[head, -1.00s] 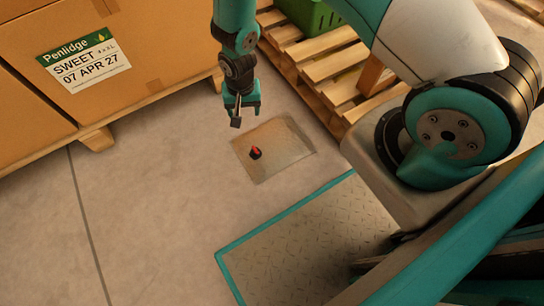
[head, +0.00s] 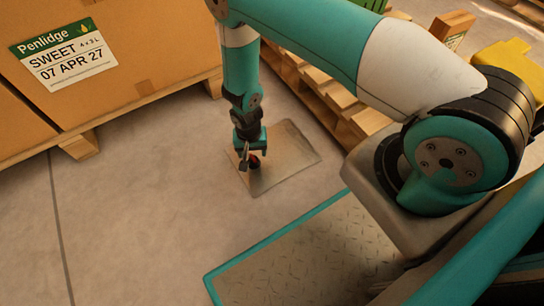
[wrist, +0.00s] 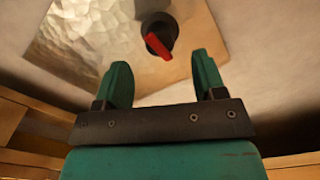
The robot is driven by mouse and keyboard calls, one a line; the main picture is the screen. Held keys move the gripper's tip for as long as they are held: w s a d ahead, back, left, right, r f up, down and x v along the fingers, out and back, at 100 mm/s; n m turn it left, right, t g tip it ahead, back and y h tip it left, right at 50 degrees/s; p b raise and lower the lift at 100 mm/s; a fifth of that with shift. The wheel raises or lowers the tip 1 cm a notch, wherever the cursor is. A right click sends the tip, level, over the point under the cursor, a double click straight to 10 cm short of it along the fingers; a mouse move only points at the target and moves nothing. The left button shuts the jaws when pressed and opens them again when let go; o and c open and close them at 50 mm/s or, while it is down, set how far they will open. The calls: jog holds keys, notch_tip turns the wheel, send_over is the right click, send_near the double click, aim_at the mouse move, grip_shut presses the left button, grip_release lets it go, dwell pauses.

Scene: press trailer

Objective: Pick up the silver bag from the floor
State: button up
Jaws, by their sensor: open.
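The silver bag (head: 285,160) lies flat on the floor, with a shiny, crinkled surface. A black spout cap with a red tap stands out from it near its left side. In the wrist view the bag (wrist: 95,50) fills the upper middle, and its tap (wrist: 158,42) shows just beyond and between the fingertips. My gripper (head: 248,162) is above the bag's left part, close to the tap, and partly hides it in the head view. In the wrist view my gripper (wrist: 162,75) has its two teal fingers apart with nothing between them. The gap down to the bag is hard to judge.
A large labelled cardboard box (head: 120,60) on a wooden pallet stands at the upper left. Another wooden pallet (head: 330,105) lies just right of and behind the bag. My metal-plated base is in front. Floor to the left of the bag is clear.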

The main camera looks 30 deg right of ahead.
aim_at(253, 158)
notch_tip(253, 158, down, 5)
jog(key=b, duration=0.4)
jog(key=shift+s+a+f+b, duration=0.1)
jog(key=shift+f+b, duration=0.05)
jog(key=shift+b, duration=0.15)
jog(key=c, duration=1)
